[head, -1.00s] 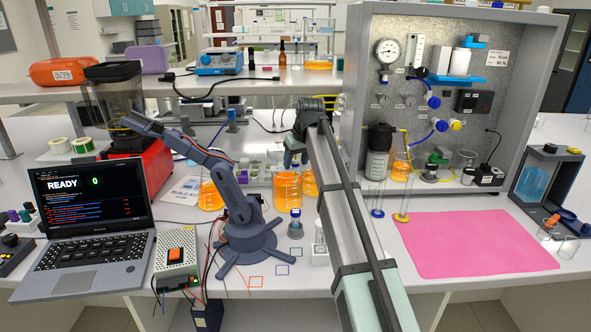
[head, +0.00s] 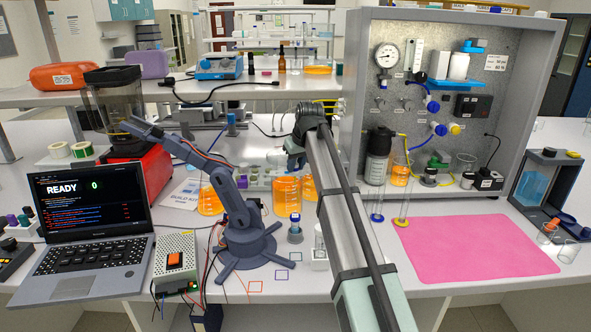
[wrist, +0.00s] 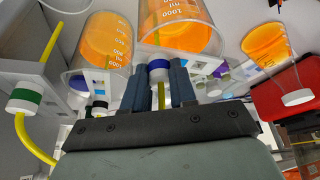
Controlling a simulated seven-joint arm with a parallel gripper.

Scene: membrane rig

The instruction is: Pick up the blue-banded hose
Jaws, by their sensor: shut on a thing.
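The blue-banded hose (wrist: 158,70) shows in the wrist view as a white end fitting with a dark blue band. A short length of yellow tube runs from it down between the fingers. My gripper (wrist: 160,78) is shut on it, with one blue-grey finger on each side. A second yellow hose with a green-banded white end (wrist: 25,97) is at the left of the wrist view, apart from my fingers.
A small dark robot arm (head: 245,225) stands to the left. The grey panel rig (head: 350,100) rises to the right, with thin cylinders before it.

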